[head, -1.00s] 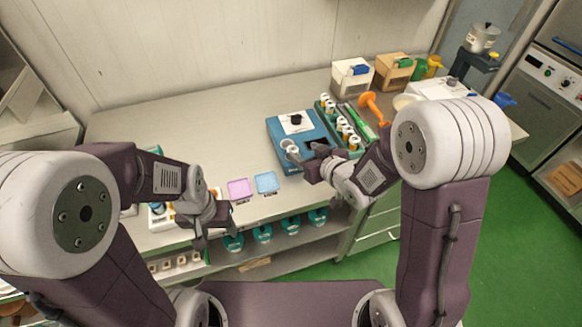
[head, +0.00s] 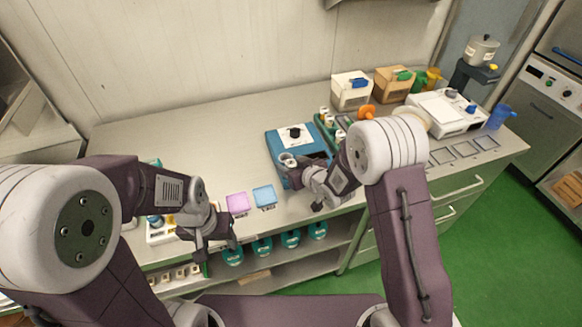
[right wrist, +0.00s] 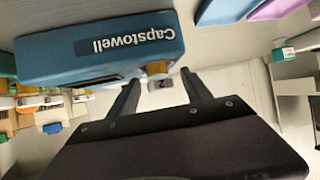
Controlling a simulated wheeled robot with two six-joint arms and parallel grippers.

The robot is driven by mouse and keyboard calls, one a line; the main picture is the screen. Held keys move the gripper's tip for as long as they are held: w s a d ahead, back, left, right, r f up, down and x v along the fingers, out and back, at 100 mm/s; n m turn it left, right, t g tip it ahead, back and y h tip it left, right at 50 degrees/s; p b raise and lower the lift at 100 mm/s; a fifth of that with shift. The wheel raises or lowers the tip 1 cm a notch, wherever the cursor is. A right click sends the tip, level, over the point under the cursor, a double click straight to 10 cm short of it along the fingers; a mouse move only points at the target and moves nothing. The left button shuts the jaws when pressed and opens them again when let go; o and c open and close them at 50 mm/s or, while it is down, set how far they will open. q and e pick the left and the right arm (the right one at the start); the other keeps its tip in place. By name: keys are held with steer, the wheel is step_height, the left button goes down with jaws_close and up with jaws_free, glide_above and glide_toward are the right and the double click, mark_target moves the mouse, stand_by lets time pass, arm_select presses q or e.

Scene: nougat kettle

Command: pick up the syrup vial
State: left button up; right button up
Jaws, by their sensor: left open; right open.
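The blue device (head: 297,143), labelled "Capstowell", stands on the bench; its face (right wrist: 100,48) fills the upper left of the right wrist view. A small pale cup-like piece (head: 287,158) sits on its left front part. Several white-capped vials (head: 325,113) stand in a green rack right of the device, partly hidden by my right arm. I cannot tell which one is the syrup vial. An amber piece (right wrist: 157,69) shows at the device's edge, between my open right fingertips. My right gripper (head: 303,191) is empty, at the device's front. My left gripper (head: 216,246) is open at the bench's front edge.
A pink pad (head: 237,204) and a blue pad (head: 264,196) lie left of my right gripper. A white box (head: 351,90), a tan box (head: 393,84) and a white machine (head: 447,112) stand behind and right. The left back bench is clear.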

mark_target(291, 162)
steer(key=shift+w+a+f, duration=0.15)
steer(key=shift+w, duration=0.05)
steer(key=shift+s, duration=0.1)
steer(key=c, duration=0.6)
jaws_close()
steer(key=shift+r, duration=0.55)
step_height(291, 162, up, 3)
steer(key=shift+f, duration=0.1)
steer(key=d+r+p, duration=0.1)
steer(key=d+r, duration=0.6)
steer(key=d, duration=0.5)
steer(key=shift+w+p, duration=0.25)
steer(key=shift+p, duration=0.1)
